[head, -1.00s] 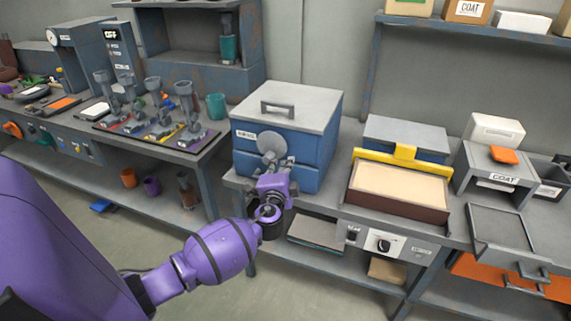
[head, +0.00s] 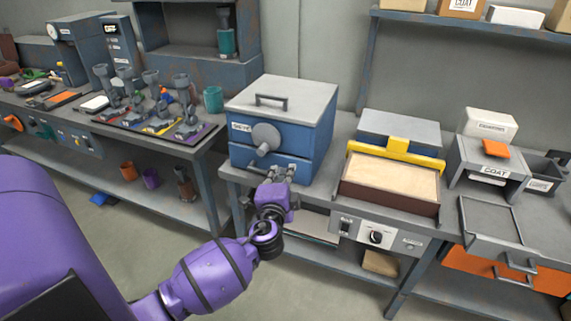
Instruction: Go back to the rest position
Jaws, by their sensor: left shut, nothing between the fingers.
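My left gripper (head: 283,172) is shut and empty. It is in front of the lower part of the blue box-shaped oven (head: 303,138), below and to the right of the oven's round grey knob (head: 266,137). I cannot tell whether the fingertips touch the oven front. The oven has a pale lid with a grey handle (head: 271,100) and looks closed. My purple left arm comes in from the lower left. My right gripper is not in view.
A sand-filled tray (head: 390,203) with a yellow bar sits right of the oven. Several grey tools stand on the left bench (head: 205,142). Open floor (head: 120,222) lies before the benches.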

